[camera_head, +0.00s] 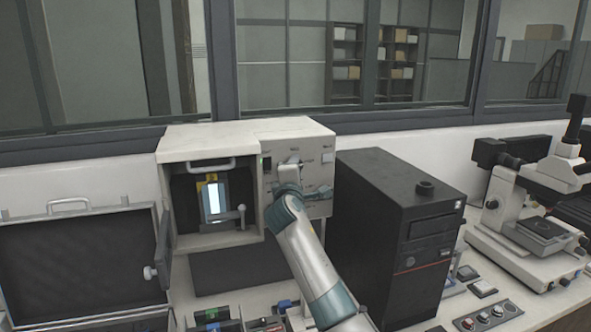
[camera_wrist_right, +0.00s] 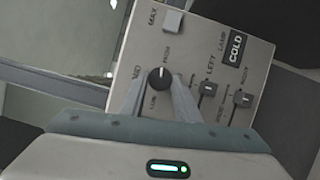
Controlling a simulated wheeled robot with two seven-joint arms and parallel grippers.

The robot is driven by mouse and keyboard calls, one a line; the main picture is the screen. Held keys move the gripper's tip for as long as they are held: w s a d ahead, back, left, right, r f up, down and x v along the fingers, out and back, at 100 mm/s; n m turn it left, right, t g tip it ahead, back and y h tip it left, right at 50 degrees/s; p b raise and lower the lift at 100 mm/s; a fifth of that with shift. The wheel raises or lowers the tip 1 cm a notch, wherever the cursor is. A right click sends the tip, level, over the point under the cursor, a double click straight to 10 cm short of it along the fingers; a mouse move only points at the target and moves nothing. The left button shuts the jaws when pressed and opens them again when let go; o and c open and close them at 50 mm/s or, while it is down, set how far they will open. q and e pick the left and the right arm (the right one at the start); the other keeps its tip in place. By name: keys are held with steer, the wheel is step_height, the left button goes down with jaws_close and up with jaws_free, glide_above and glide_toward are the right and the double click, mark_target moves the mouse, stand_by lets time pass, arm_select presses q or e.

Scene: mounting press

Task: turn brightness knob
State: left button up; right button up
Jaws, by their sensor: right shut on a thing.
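The press (camera_head: 240,140) is a pale box with an open chamber on its left and a control panel (camera_head: 322,178) on its right. A round black knob (camera_wrist_right: 160,78) with a pale pointer mark shows on the panel in the right wrist view. My right gripper (camera_wrist_right: 160,92) has its two fingers on either side of this knob and is shut on it. In the head view my right gripper (camera_head: 288,168) is at the panel and covers part of it, so the knob cannot be made out there. My left gripper is not in view.
Two slider levers (camera_wrist_right: 207,90) and (camera_wrist_right: 243,98), a pale square button (camera_wrist_right: 173,20) and a dark COLD label (camera_wrist_right: 236,47) are near the knob. A black computer tower (camera_head: 395,235) stands close right of my arm. An open case (camera_head: 85,260) lies left; a microscope (camera_head: 535,200) stands right.

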stand_by(0.3)
steer(key=o, duration=1)
steer(key=shift+o, duration=0.2)
steer(key=s+a+f+b, duration=0.1)
steer(key=s+b, duration=0.4)
steer(key=s, duration=1.2)
steer(key=shift+s, duration=0.15)
steer(key=shift+s+a+f, duration=0.1)
steer(key=shift+a, duration=0.05)
